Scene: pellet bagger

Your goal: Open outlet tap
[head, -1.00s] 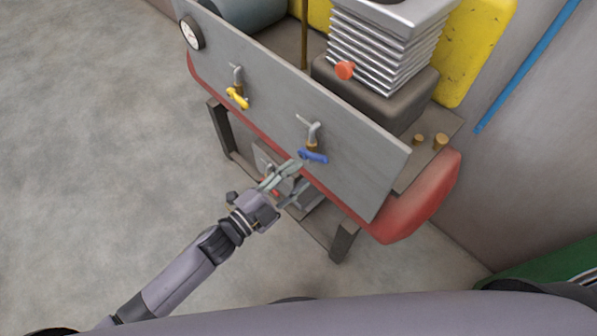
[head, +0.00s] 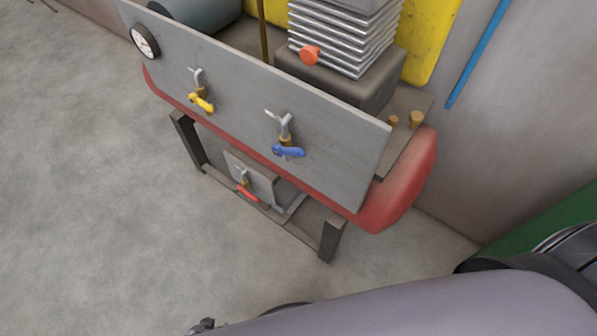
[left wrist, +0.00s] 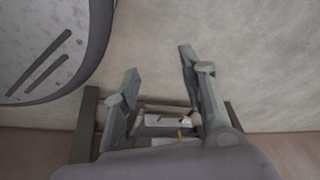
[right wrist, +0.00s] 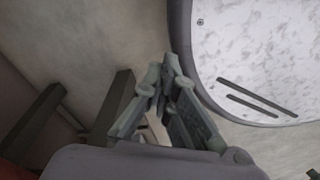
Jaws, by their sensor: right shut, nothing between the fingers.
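Three taps show in the head view; I cannot tell which is the outlet tap. A yellow-handled tap (head: 201,99) and a blue-handled tap (head: 287,151) sit on the large grey panel (head: 335,150). A red-handled tap (head: 246,191) sits on a small lower panel (head: 262,182), its handle slanting down to the right. Only a bit of my left gripper (head: 203,326) shows at the bottom edge, apart from all taps. In the left wrist view its fingers (left wrist: 158,70) are spread and empty. My right gripper (right wrist: 168,68) is shut and empty in the right wrist view.
A red tank (head: 403,190) lies behind the grey panel, with dark frame legs (head: 331,240) below. A gauge (head: 145,42) is at the panel's upper left. A finned block (head: 345,40) stands above. Open floor (head: 90,200) lies left and in front.

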